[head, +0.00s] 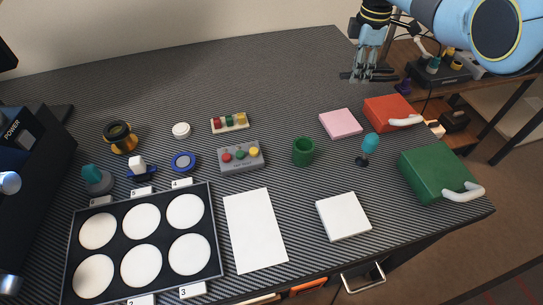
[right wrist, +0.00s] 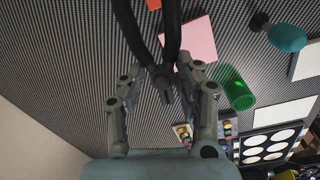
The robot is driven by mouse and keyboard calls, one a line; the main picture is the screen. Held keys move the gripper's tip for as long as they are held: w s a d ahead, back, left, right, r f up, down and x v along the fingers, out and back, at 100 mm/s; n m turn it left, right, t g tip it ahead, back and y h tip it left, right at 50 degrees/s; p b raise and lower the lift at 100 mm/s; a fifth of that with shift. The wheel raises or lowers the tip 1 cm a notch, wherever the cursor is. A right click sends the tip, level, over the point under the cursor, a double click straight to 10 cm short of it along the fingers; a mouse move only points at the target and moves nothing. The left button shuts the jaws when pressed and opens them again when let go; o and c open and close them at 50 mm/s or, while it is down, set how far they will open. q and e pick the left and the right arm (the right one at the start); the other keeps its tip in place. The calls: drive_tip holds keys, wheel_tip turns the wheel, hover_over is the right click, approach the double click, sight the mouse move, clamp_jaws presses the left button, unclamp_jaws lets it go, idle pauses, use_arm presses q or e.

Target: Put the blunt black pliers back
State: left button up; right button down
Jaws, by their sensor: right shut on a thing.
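My right gripper (head: 370,70) is at the back right of the table, above the dark striped surface. It is shut on the black pliers (head: 355,76). In the right wrist view the pliers (right wrist: 172,28) lie between the fingers (right wrist: 160,70); two curved dark handles run to the top edge and the short blunt jaw end points back toward the palm. In the head view the pliers show only as a small dark shape under the fingers. I cannot tell whether they touch the table. My left gripper is not in view.
A pink pad (head: 340,123), a red case (head: 389,112), a green case (head: 436,174) and a teal-topped tool (head: 370,145) are on the right. A green cup (head: 303,151) and a grey button box (head: 240,156) stand mid-table. A black tray (head: 216,235) is front left. The back middle is clear.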

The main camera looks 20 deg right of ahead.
use_arm(q)
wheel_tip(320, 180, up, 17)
drive_tip(key=p, duration=1.6)
use_arm(e)
drive_tip(key=s+a+f+n, duration=0.1)
drive_tip(key=s+a, duration=0.8)
drive_tip(key=s, duration=0.4)
drive_tip(key=s+a+f+n, duration=0.1)
drive_tip(key=s+a, duration=0.8)
drive_tip(key=s, duration=0.5)
drive_tip(key=w, duration=0.1)
drive_tip(key=w+a+f, duration=0.1)
drive_tip(key=w+a+b, duration=0.1)
drive_tip(key=shift+w+f, duration=0.25)
drive_tip(key=shift+f, duration=0.1)
drive_tip(key=b, duration=0.9)
hover_over(291, 185)
drive_tip(key=s, duration=0.1)
drive_tip(key=f, duration=0.4)
drive_tip(key=shift+d+f, duration=0.25)
drive_tip(key=shift+f, duration=0.1)
drive_tip(key=shift+w+a+f+b, duration=0.1)
drive_tip(key=shift+w+a+b, duration=0.2)
drive_tip(key=shift+w, duration=0.2)
wheel_tip(291, 185, down, 4)
drive_tip(key=b, duration=0.5)
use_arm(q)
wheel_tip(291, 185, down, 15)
use_arm(e)
drive_tip(key=shift+r, duration=0.2)
